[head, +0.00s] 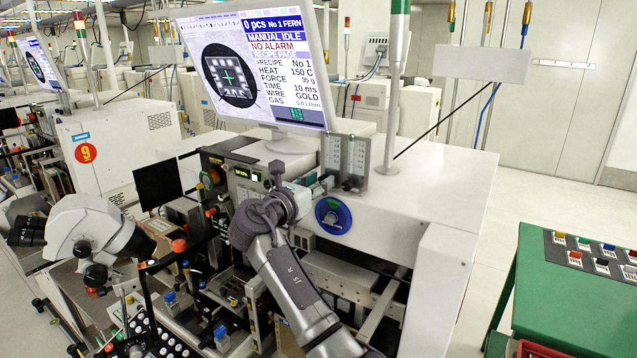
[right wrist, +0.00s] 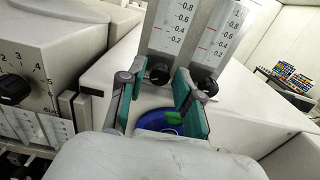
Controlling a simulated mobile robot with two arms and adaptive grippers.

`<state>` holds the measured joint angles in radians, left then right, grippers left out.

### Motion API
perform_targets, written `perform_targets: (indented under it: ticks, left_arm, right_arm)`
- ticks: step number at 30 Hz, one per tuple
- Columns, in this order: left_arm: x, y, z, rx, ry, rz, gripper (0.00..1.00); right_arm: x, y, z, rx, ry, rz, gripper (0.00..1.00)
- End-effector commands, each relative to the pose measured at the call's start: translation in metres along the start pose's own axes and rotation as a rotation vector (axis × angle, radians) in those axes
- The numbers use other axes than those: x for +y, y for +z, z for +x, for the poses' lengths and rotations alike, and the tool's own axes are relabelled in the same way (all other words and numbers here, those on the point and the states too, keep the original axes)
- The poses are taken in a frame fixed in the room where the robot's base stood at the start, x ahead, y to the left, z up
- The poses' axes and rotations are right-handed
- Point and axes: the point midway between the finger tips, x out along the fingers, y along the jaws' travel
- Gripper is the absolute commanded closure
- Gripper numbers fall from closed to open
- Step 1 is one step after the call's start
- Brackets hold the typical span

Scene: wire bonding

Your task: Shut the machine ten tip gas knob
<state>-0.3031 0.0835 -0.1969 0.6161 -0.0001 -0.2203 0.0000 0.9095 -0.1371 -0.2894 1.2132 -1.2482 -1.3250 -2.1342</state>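Two clear flow meters with scales, the left one (right wrist: 178,28) and the right one (right wrist: 217,35), stand on the front edge of the white machine (head: 440,175). They also show in the head view (head: 345,153). Each has a black knob at its foot: the left knob (right wrist: 158,74) and the right knob (right wrist: 204,84). No label tells me which is tip gas. My right gripper (head: 326,183) is before the meters. In the right wrist view its teal-padded fingers (right wrist: 158,84) are apart, either side of the left knob, with gaps showing. My left gripper is out of view.
A microscope (head: 100,228) stands at the left. A green table (head: 570,300) is at the right, with clear floor between.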

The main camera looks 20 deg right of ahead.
Motion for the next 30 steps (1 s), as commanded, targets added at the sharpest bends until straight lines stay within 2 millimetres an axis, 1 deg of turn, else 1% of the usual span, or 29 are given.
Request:
perform_targets:
  ticks: [1,3,5,11,18,21,30]
  left_arm:
    - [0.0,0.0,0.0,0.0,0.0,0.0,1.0]
    - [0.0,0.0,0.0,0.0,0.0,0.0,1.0]
    - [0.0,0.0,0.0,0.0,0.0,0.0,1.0]
    - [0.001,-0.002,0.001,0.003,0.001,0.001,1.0]
    - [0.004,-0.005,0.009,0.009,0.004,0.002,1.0]
    - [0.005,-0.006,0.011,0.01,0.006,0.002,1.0]
    - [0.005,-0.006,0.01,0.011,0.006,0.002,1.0]
  right_arm:
    - [0.0,0.0,0.0,0.0,0.0,0.0,0.79]
    - [0.0,0.0,0.0,0.0,0.0,0.0,0.91]
    - [0.0,0.0,0.001,0.0,0.0,-0.001,1.0]
    - [0.0,-0.001,0.001,0.0,-0.001,0.032,1.0]
    - [-0.001,-0.002,0.001,0.0,0.0,0.287,1.0]
    - [-0.001,-0.002,0.001,0.0,0.0,0.354,1.0]
    - [-0.001,-0.001,0.001,0.0,0.0,0.374,1.0]
